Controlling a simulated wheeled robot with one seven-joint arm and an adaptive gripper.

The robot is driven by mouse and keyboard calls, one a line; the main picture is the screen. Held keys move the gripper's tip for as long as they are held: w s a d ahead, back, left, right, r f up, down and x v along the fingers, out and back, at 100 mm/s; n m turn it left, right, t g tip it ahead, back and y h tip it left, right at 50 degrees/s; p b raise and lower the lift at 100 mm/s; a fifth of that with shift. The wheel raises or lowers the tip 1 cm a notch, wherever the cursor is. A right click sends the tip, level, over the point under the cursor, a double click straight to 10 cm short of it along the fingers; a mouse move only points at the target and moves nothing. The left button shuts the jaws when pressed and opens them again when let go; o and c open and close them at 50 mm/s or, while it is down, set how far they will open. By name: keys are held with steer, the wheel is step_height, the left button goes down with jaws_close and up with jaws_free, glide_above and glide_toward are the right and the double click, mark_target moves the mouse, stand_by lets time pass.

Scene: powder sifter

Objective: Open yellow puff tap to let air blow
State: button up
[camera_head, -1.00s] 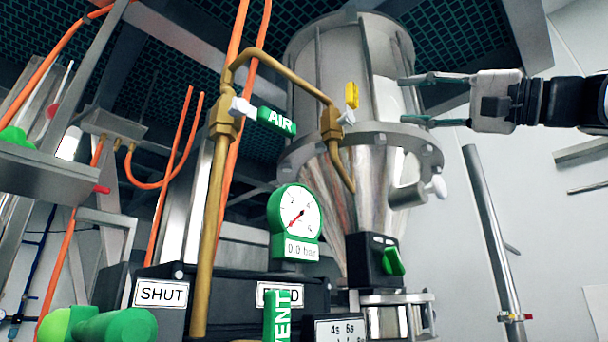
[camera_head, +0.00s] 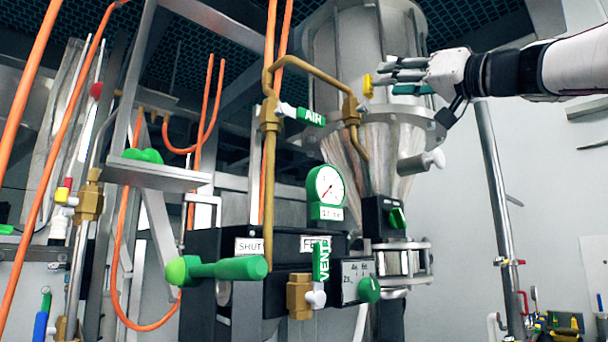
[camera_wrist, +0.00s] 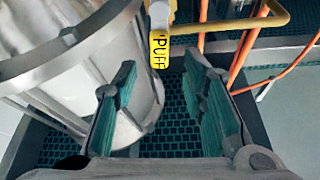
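The yellow puff tap handle (camera_head: 368,86) sits on the brass pipe's right-hand valve (camera_head: 351,110), beside the steel hopper. In the wrist view the yellow handle (camera_wrist: 159,50), lettered PUFF, hangs from a pale valve stem ahead of my fingertips, between their lines. My gripper (camera_head: 388,79) comes from the right with its fingertips close to the handle; whether they touch it is unclear in the head view. In the wrist view my gripper (camera_wrist: 160,78) is open, with a wide gap and nothing between its teal fingers.
The steel hopper (camera_head: 335,60) stands close behind and beside my gripper. The brass pipe (camera_wrist: 240,22) crosses ahead, with orange hoses nearby. A green AIR handle (camera_head: 313,117), a pressure gauge (camera_head: 329,187) and a green VENT handle (camera_head: 321,261) are to the left and below.

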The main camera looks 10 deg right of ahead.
mark_target(371, 83)
steer(key=p+x, duration=0.2)
steer(key=x, duration=0.3)
steer(key=shift+w+a+r, duration=0.2)
steer(key=shift+r, duration=0.05)
steer(key=shift+p+x, duration=0.45)
steer(key=shift+x, duration=0.3)
steer(key=shift+w+f, duration=0.1)
steer(key=shift+w, duration=0.05)
jaws_close()
